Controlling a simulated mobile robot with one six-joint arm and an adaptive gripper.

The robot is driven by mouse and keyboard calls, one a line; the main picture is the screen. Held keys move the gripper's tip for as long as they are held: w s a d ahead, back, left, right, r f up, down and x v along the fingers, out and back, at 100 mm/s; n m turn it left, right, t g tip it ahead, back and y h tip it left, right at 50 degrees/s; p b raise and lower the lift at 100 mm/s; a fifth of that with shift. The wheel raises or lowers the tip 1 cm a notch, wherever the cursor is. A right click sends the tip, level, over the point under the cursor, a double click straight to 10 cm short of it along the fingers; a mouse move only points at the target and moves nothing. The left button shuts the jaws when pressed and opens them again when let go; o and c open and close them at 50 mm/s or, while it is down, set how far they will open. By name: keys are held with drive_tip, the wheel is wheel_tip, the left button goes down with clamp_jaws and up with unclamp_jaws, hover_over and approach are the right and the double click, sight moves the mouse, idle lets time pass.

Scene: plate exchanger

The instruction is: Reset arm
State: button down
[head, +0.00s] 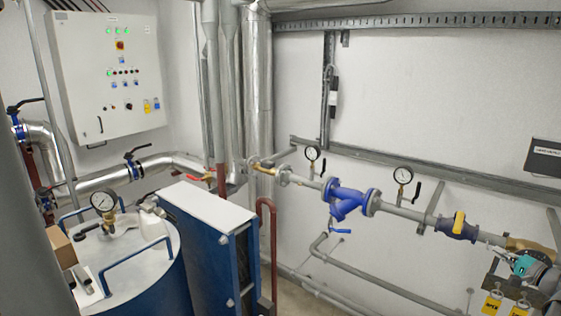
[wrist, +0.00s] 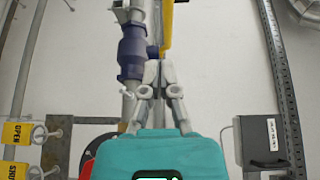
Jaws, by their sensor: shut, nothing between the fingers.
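My gripper (wrist: 158,68) reaches up from the bottom middle of the wrist view. Its two grey fingers meet at the tips, shut with nothing between them. Behind them is a dark blue pipe valve (wrist: 132,50) with a yellow handle (wrist: 167,22). I cannot tell how far the fingertips are from the valve. In the head view, my gripper (head: 497,250) is at the lower right, its teal body in front of the pipework. The blue valve (head: 454,229) there lies up and left of it, its yellow handle raised.
Yellow OPEN and SHUT tags (wrist: 17,133) hang at the left of the wrist view. A dark labelled box (head: 545,158) is on the wall. A blue plate exchanger (head: 196,255), a tank (head: 140,252) and a control cabinet (head: 112,75) stand at the left. Gauges line the pipe.

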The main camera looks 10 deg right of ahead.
drive_tip(key=w+a+f+n+g+y+b, duration=0.1)
drive_tip(key=w+a+f+n+g+b, duration=0.15)
drive_tip(key=a+f, duration=0.6)
drive_tip(key=w+a+f+n+g+y+b, duration=0.1)
drive_tip(key=w+a+f+n+g+b, duration=0.2)
drive_tip(key=a, duration=1)
drive_tip(key=w+a+f+n+g+y+b, duration=0.1)
drive_tip(key=w+a+f+n+g+b, duration=0.2)
drive_tip(key=a+f, duration=0.6)
drive_tip(key=s+a+f+n+g+h+b, duration=0.2)
drive_tip(key=a+f, duration=0.3)
drive_tip(key=a, duration=0.3)
drive_tip(key=s+a+f+n+g+h+b, duration=0.2)
drive_tip(key=s+a+f+g+h+b, duration=0.1)
drive_tip(key=a, duration=0.6)
drive_tip(key=s+a+f+n+g+h+b, duration=0.2)
drive_tip(key=s+a+f+g+b, duration=0.1)
drive_tip(key=a+f, duration=0.4)
drive_tip(key=shift+s+a+f+h+b, duration=0.3)
drive_tip(key=shift+s+a+b, duration=0.35)
drive_tip(key=shift+s, duration=0.6)
drive_tip(key=shift+g, duration=0.25)
